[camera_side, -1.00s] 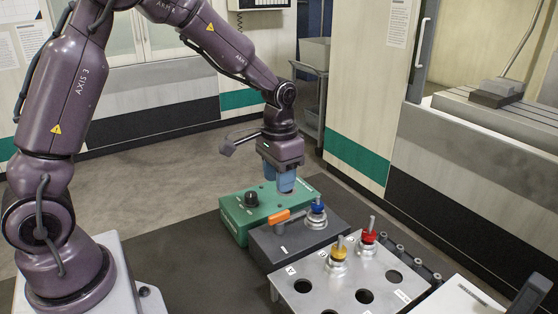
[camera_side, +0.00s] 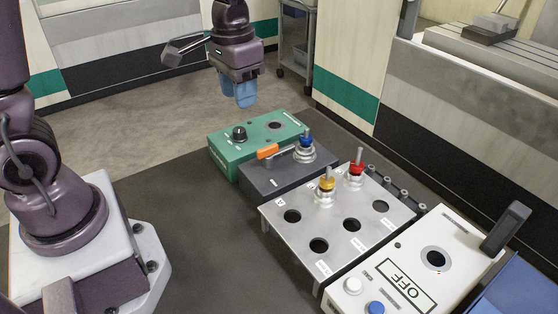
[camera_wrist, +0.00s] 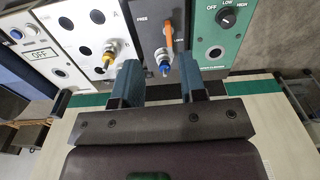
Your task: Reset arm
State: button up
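My gripper (camera_side: 238,92) hangs with its blue fingers pointing down, above and behind the green box (camera_side: 228,153) in the side view. In the wrist view my gripper (camera_wrist: 160,82) shows its two fingers apart with nothing held between them. A blue-topped holder (camera_side: 306,143) stands in the dark grey box (camera_side: 262,181), which has an orange lever (camera_side: 268,151). A yellow-topped holder (camera_side: 326,185) and a red-topped holder (camera_side: 356,169) stand upright in the silver rack (camera_side: 322,222). The gripper touches none of these.
A white box (camera_side: 408,262) with an OFF display and a black lever (camera_side: 506,227) stands right of the rack. A blue bin (camera_side: 520,290) is at the lower right corner. The dark mat (camera_side: 190,215) left of the boxes is clear.

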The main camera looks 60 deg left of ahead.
jog(key=s+d+r+t, duration=0.3)
jog(key=s+r+t, duration=0.2)
jog(key=s+r, duration=0.4)
jog(key=s, duration=0.4)
jog(key=shift+m, duration=0.3)
dwell(0.8)
